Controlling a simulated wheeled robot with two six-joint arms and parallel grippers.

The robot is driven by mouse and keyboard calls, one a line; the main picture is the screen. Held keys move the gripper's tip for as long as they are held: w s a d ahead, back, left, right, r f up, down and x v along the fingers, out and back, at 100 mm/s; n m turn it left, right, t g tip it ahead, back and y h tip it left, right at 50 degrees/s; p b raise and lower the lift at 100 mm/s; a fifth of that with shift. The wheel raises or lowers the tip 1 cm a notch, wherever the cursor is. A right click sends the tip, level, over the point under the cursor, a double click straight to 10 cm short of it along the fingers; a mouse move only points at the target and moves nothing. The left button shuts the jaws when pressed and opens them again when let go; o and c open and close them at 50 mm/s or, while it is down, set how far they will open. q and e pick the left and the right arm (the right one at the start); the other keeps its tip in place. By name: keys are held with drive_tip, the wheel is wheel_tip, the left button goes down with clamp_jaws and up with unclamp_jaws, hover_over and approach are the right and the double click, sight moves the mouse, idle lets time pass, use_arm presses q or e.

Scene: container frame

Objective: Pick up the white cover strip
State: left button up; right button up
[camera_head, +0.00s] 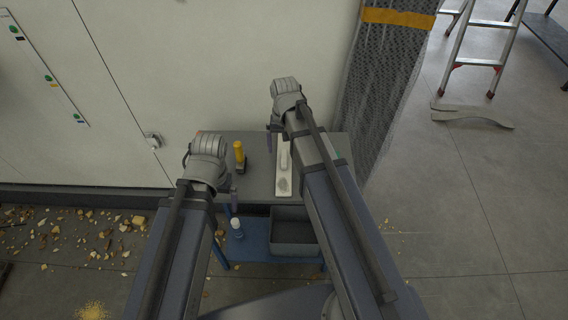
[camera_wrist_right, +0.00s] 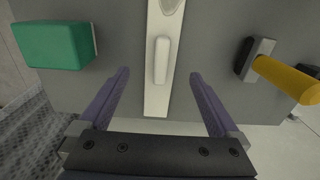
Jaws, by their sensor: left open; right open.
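The white cover strip (camera_head: 281,187) lies flat on the grey tabletop, with a raised white bar on it and a grey oval patch at its near end. My right arm hides part of its far end. In the right wrist view the strip (camera_wrist_right: 152,102) runs up the middle, between the fingers. My right gripper (camera_wrist_right: 160,75) is open and empty above the strip; in the head view (camera_head: 271,138) it is mostly hidden by its own wrist. My left gripper (camera_head: 233,196) is open at the table's left front edge, apart from the strip.
A yellow-handled tool (camera_head: 239,151) stands on the table left of the strip; a green block (camera_wrist_right: 55,45) lies on the other side. A grey bin (camera_head: 294,238) and a white bottle (camera_head: 237,228) are on the blue lower shelf. A pale wall stands behind.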

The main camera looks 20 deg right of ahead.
sight(284, 156)
drive_tip(key=shift+a+f+b, duration=0.1)
drive_tip(key=shift+f+b, duration=2.5)
drive_tip(key=shift+f, duration=0.05)
drive_tip(key=shift+r, duration=0.1)
drive_tip(key=shift+c, duration=0.2)
clamp_jaws()
